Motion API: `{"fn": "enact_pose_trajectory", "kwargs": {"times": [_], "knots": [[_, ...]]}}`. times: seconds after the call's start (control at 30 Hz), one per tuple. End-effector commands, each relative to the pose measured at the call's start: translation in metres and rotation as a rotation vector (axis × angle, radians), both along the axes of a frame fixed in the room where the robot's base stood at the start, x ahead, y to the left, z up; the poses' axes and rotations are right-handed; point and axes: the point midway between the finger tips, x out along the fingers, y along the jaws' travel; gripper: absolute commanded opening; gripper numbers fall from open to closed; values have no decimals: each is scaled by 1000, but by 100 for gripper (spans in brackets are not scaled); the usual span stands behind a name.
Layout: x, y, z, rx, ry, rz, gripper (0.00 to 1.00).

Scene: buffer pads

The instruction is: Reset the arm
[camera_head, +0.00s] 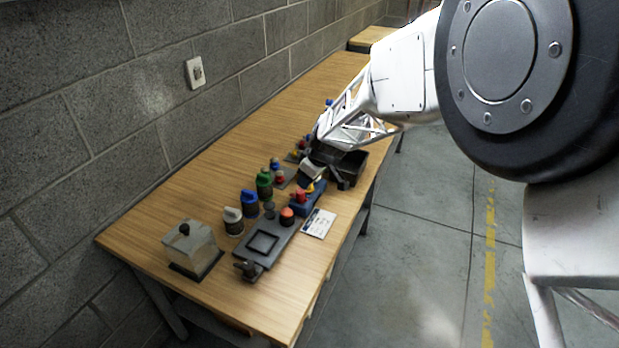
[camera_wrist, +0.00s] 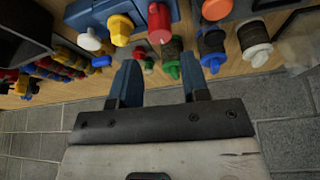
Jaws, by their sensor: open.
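My gripper (camera_head: 327,175) hangs over the far half of the wooden bench (camera_head: 225,155), close to the black bin (camera_head: 352,166) and the blue block. In the wrist view my gripper (camera_wrist: 160,75) shows two blue-grey fingers spread apart. Nothing is held between them. The blue block (camera_head: 309,205) carries red and yellow knobs. It also shows in the wrist view (camera_wrist: 92,12), beyond the fingertips. My arm reaches in from the right. In the head view the exact gap between my fingertips and the things below is hard to tell.
Green (camera_head: 264,182), blue (camera_head: 249,203) and white-topped (camera_head: 233,222) knobs stand in a row. A dark grey fixture (camera_head: 283,232) and a clear-sided box (camera_head: 192,245) are nearer. A white card (camera_head: 319,223) lies at the right edge. A block wall (camera_head: 120,90) borders the left.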

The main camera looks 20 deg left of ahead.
Motion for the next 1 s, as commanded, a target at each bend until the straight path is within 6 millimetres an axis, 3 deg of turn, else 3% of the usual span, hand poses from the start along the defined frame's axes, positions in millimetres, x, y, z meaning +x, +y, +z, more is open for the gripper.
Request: {"fn": "enact_pose_trajectory", "kwargs": {"times": [0.27, 0.47, 0.67, 0.87, 1.0], "knots": [[0, -2, 2, 0, 0, -3, 42], [2, -25, 20, -4, 7, -49, 42], [-1, -87, 65, -16, 26, -174, 42], [-21, -176, 120, -35, 53, -359, 42], [-46, -238, 151, -49, 74, -497, 42]]}}
